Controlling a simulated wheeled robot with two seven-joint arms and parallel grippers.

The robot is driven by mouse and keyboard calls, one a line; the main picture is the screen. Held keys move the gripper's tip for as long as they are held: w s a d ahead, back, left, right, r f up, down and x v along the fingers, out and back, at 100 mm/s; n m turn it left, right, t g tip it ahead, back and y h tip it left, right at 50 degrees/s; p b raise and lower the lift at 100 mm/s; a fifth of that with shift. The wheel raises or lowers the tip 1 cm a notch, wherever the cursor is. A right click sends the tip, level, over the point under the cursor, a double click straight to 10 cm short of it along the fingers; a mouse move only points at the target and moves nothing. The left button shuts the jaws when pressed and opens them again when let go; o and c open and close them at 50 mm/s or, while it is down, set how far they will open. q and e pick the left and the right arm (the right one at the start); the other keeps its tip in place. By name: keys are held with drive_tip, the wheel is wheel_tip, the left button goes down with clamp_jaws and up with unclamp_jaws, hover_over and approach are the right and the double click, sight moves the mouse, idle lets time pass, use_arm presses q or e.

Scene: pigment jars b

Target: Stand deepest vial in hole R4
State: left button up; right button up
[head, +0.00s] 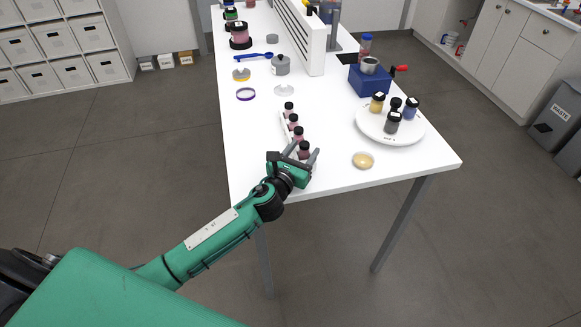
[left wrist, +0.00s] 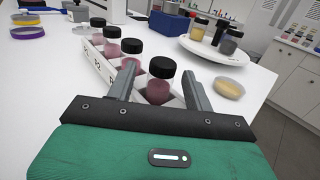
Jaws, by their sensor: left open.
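A narrow white rack (head: 284,126) stands near the table's left front, with small marks on its side; it also shows in the left wrist view (left wrist: 97,64). Several black-capped vials with dull red-pink contents stand upright in a row in it. My left gripper (head: 304,154) is open at the near end of the row. Its fingers stand on either side of the nearest vial (left wrist: 160,84), with visible gaps in the left wrist view. My right gripper is not in view.
A white round plate (head: 374,128) with several capped jars stands to the right. A small yellowish dish (head: 363,160) lies near the front edge. Behind are a blue device (head: 370,82) with a red handle, and a white slotted panel (head: 316,55). The table's left edge runs close to the rack.

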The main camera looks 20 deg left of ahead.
use_arm(q)
drive_tip(key=s, duration=0.3)
drive_tip(key=s+a+b, duration=0.1)
drive_tip(key=s, duration=0.3)
drive_tip(key=s+b, duration=0.1)
drive_tip(key=s, duration=0.3)
drive_tip(key=shift+s+a+f, duration=0.1)
drive_tip(key=shift+s+a, duration=0.05)
drive_tip(key=shift+a, duration=0.05)
drive_tip(key=shift+s+a, duration=0.1)
drive_tip(key=shift+s, duration=0.55)
